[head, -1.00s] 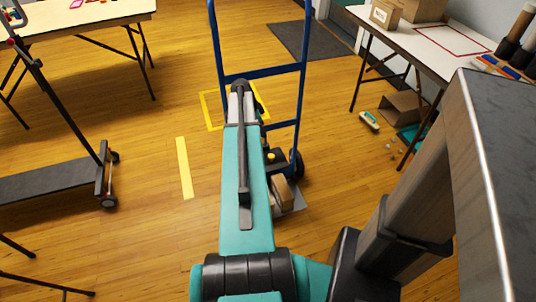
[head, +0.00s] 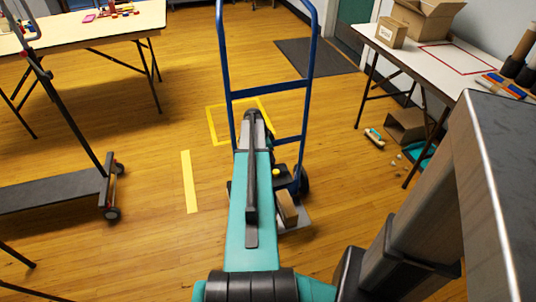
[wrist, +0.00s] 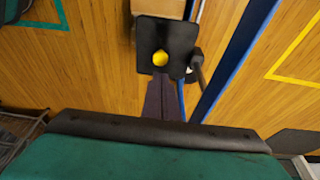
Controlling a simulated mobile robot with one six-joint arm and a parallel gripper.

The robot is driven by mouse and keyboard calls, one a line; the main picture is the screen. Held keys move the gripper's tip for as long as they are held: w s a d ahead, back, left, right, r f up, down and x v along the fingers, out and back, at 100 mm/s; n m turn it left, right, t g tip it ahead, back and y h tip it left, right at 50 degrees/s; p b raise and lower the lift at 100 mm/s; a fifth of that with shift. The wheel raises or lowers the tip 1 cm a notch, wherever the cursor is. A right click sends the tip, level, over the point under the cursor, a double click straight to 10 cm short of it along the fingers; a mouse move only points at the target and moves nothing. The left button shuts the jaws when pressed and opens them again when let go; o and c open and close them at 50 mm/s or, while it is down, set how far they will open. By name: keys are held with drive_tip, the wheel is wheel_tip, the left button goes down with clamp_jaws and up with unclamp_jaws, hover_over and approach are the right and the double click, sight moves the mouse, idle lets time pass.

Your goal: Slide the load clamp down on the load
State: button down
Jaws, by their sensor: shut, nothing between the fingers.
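The blue hand truck (head: 268,92) stands upright in the middle of the head view. Its load clamp (head: 281,181) is a black plate with a yellow knob, partly hidden by my arm. The clamp also shows at the top of the wrist view (wrist: 172,34). The load, a brown cardboard box (head: 287,208), sits on the truck's toe plate below the clamp. Its top edge shows beyond the clamp in the wrist view (wrist: 160,8). My gripper (wrist: 163,78) is shut and empty, its tips close to the clamp's near edge. Whether they touch is unclear. The head view hides it.
A dark platform cart (head: 55,193) stands at left. A table with craft items (head: 95,28) is at back left. Floor around the truck is mostly clear.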

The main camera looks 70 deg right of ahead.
sight(275, 171)
drive_tip(key=x, duration=0.7)
drive_tip(key=shift+w+a+f, duration=0.25)
drive_tip(key=shift+w+a, duration=0.1)
drive_tip(key=shift+a, duration=0.25)
drive_tip(key=shift+d+f+b, duration=0.25)
drive_tip(key=shift+f+b, duration=0.2)
drive_tip(key=shift+f, duration=0.1)
wheel_tip(275, 171, down, 19)
drive_tip(key=b, duration=0.7)
drive_tip(key=shift+b, duration=0.3)
